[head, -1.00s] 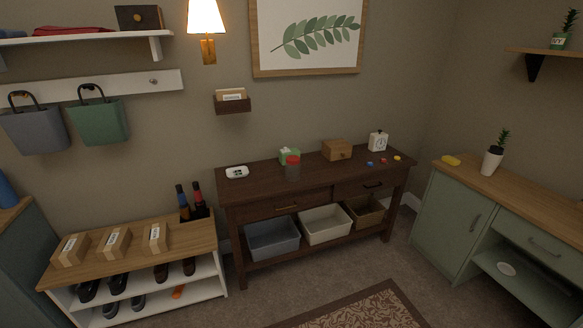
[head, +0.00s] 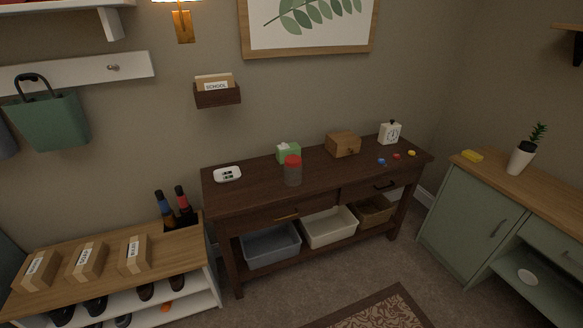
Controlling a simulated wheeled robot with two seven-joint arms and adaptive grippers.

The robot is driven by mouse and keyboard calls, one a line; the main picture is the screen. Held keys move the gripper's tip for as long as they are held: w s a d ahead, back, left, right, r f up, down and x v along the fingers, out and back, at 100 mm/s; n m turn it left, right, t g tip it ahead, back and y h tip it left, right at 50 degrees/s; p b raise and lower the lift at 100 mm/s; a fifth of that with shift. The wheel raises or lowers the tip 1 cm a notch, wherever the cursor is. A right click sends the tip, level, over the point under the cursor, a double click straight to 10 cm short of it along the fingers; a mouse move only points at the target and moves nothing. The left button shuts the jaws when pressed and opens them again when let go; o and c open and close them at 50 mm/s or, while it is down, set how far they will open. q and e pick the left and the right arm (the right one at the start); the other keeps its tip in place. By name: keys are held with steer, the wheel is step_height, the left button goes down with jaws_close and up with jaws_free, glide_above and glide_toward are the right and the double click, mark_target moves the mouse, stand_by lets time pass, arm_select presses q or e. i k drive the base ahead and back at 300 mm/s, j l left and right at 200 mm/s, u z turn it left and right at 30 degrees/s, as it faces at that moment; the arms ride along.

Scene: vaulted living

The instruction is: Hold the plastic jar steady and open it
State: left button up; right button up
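Neither of my grippers shows in the head view, and nothing is touching the jar.
Near the jar are a green tissue box (head: 284,150), a white tray (head: 227,174), a wooden box (head: 343,144) and a white clock (head: 389,132). A shoe bench (head: 190,249) stands left and a green cabinet (head: 466,216) right. Carpet (head: 310,284) in front of the table is open.

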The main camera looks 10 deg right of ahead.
mark_target(293, 176)
steer(key=i+z, duration=0.1)
steer(key=i, duration=0.9)
steer(key=j, duration=0.1)
